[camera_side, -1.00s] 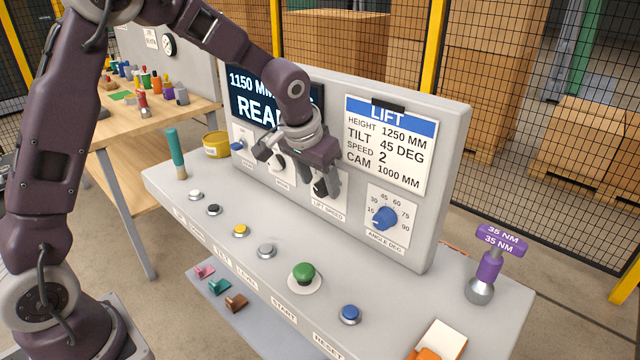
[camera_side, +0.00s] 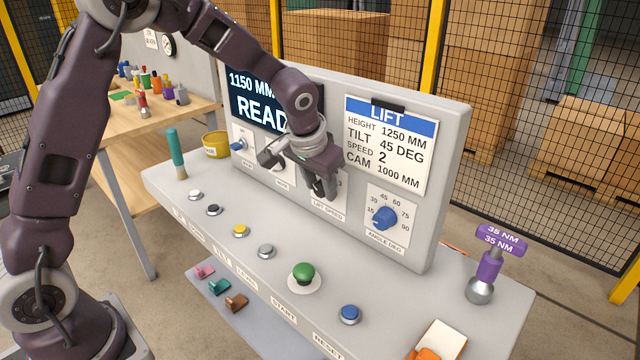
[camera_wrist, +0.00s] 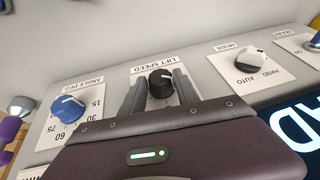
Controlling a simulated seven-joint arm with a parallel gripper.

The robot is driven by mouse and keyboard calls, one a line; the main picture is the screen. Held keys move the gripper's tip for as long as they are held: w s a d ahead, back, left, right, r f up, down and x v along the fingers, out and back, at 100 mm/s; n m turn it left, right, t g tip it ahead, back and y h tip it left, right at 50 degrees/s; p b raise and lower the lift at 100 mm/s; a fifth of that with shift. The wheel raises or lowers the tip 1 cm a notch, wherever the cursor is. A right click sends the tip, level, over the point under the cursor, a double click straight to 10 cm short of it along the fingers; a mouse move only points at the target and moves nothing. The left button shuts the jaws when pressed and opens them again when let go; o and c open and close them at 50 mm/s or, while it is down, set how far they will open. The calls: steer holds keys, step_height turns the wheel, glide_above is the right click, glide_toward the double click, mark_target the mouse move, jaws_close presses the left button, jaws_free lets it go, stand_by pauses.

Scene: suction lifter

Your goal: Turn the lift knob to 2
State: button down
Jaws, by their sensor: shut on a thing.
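The lift speed knob (camera_wrist: 160,78) is black with a pale pointer mark and sits on a white plate labelled LIFT SPEED in the wrist view. My gripper (camera_wrist: 159,90) has one finger on each side of it and is shut on it. In the side view my gripper (camera_side: 318,188) is at the panel's upright face and hides most of the knob and its dial numbers. The number the pointer stands at cannot be read. The LIFT card (camera_side: 389,145) lists speed 2.
The blue angle knob (camera_side: 385,218) is close to the right of my gripper. The black-and-white mode knob (camera_wrist: 250,57) is on the other side. Several push buttons, including a green one (camera_side: 303,273), stand on the sloping desk below. A purple torque tool (camera_side: 489,266) stands at the right.

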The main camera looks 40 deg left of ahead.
steer(key=y, duration=0.2)
steer(key=d+m+y, duration=0.1)
steer(key=y, duration=0.1)
steer(key=shift+f+y, duration=0.2)
steer(key=shift+y, duration=0.1)
steer(key=y, duration=0.2)
steer(key=m+y, duration=0.1)
steer(key=t+y, duration=0.1)
steer(key=y, duration=0.1)
steer(key=shift+d+f+y, duration=0.1)
steer(key=shift+f+y, duration=0.2)
stand_by(0.4)
steer(key=c, duration=1)
jaws_free()
steer(key=v, duration=0.7)
steer(key=shift+d+f, duration=0.1)
steer(key=shift+f, duration=0.05)
